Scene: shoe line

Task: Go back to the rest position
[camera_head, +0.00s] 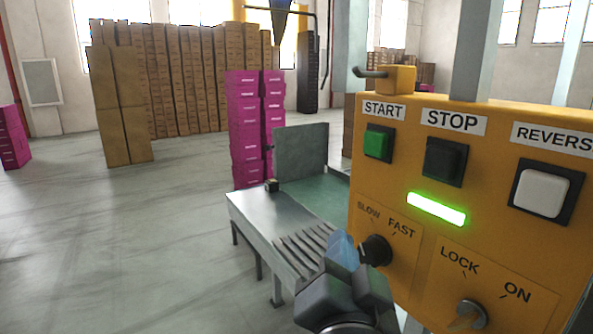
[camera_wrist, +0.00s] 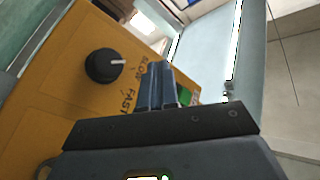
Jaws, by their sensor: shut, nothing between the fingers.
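My gripper (camera_head: 341,247) is in front of the lower left part of the yellow control panel (camera_head: 480,235) in the head view. Its fingers are together with nothing between them. In the wrist view the gripper (camera_wrist: 160,80) points past the black speed knob (camera_wrist: 104,66), which lies to the left of the fingertips. In the head view the knob (camera_head: 375,251) sits just right of the fingertips; I cannot tell whether they touch. A green light bar (camera_head: 437,209) glows on the panel.
The green START button (camera_head: 378,144), dark STOP button (camera_head: 444,161), white reverse button (camera_head: 542,192) and key switch (camera_head: 468,313) are on the panel. A metal table (camera_head: 262,222) stands left of it. Pink boxes (camera_head: 245,130) are stacked behind.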

